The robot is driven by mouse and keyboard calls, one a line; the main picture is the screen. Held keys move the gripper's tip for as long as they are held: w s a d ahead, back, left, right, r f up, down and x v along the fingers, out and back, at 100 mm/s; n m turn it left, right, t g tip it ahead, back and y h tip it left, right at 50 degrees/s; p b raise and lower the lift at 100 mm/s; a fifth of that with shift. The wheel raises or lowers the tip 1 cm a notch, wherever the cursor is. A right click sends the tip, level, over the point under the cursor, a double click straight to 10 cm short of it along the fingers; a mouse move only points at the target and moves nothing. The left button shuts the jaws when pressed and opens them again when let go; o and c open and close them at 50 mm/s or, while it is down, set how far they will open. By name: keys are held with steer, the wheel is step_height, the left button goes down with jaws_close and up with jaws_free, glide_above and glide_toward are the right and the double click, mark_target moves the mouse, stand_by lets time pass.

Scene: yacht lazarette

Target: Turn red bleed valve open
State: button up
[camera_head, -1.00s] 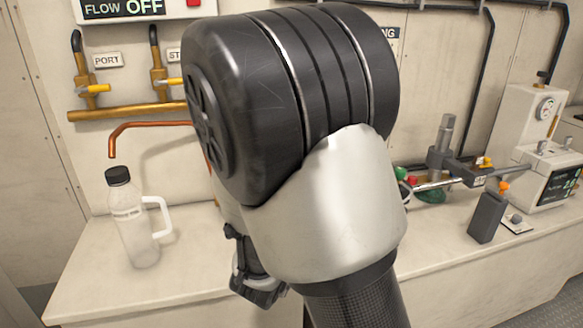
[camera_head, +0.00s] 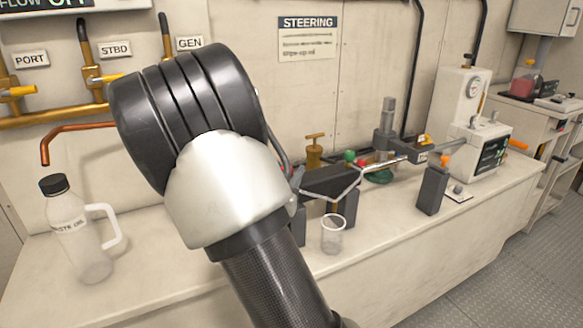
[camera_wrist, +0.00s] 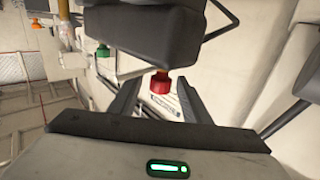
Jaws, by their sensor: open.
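The red valve knob (camera_wrist: 160,82) shows in the wrist view, just past and between my fingertips, partly under a dark block. In the head view a bit of the red knob (camera_head: 361,164) shows beside the green knob (camera_head: 350,156). The green knob also shows in the wrist view (camera_wrist: 102,50), left of the red one. My gripper (camera_wrist: 158,98) is open, one finger on each side of the red knob's line. I cannot tell whether it touches the knob.
A dark block (camera_wrist: 150,32) of the steering gear sits close above my fingers in the wrist view. A clear cup (camera_head: 332,234) stands at the bench's front edge. A waste oil bottle (camera_head: 77,230) stands left. A dark upright block (camera_head: 432,190) stands right; bench space before it is clear.

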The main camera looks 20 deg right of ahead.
steer(key=shift+x, duration=2.3)
steer(key=shift+b, duration=0.35)
steer(key=c, duration=1)
